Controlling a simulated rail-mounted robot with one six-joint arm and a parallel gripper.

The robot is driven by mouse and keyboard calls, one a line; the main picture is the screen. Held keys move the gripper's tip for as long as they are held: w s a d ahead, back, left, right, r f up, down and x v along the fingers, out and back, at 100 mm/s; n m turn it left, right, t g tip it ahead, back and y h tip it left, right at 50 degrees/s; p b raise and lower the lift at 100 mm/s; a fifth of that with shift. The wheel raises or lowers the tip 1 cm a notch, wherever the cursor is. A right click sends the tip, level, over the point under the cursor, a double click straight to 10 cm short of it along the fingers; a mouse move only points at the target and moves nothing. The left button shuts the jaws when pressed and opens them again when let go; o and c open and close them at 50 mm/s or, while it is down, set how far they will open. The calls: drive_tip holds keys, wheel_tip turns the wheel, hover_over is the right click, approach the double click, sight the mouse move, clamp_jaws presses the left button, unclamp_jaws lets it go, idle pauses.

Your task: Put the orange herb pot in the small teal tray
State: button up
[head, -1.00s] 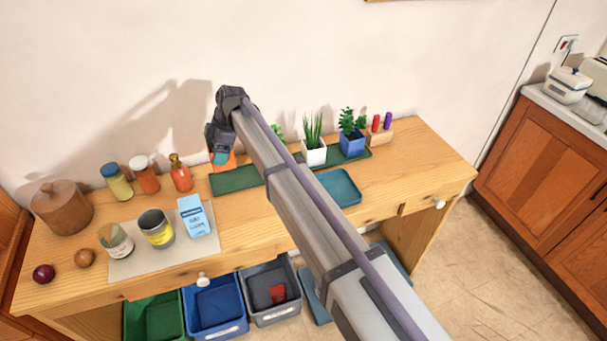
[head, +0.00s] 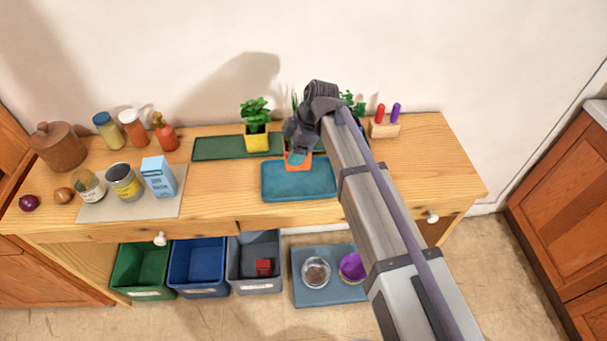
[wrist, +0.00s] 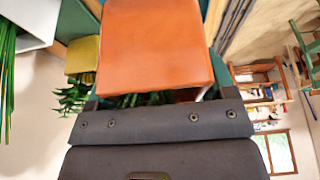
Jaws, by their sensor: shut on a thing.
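My gripper (head: 298,155) is shut on the orange herb pot (head: 291,162), whose orange side fills the top middle of the wrist view (wrist: 155,45). Some green leaves show beneath it there; most of the herb is hidden by my gripper. The small teal tray (head: 285,188) lies on the wooden bench. In the head view the pot overlaps the tray's back edge. I cannot tell whether the pot touches the tray or hangs above it. The visible part of the tray is empty.
Behind the tray, a long dark green tray (head: 222,148) holds a yellow herb pot (head: 257,141) and other plants partly hidden by my arm. A wooden block (head: 384,130) with two pegs stands right. Jars, cans and a blue carton (head: 158,178) stand left.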

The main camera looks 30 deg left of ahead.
wheel_tip(320, 180, down, 8)
drive_tip(key=b, duration=0.6)
drive_tip(key=shift+w+f+b, duration=0.1)
drive_tip(key=shift+f+b, duration=0.15)
drive_tip(key=shift+b, duration=0.1)
drive_tip(key=shift+r, duration=0.25)
drive_tip(key=shift+f, duration=0.2)
drive_tip(key=o, duration=1.1)
drive_tip(key=p+v, duration=1.1)
drive_tip(key=v, duration=0.1)
drive_tip(key=shift+r+p, duration=0.2)
drive_tip(key=shift+p, duration=0.1)
drive_tip(key=shift+d, duration=0.1)
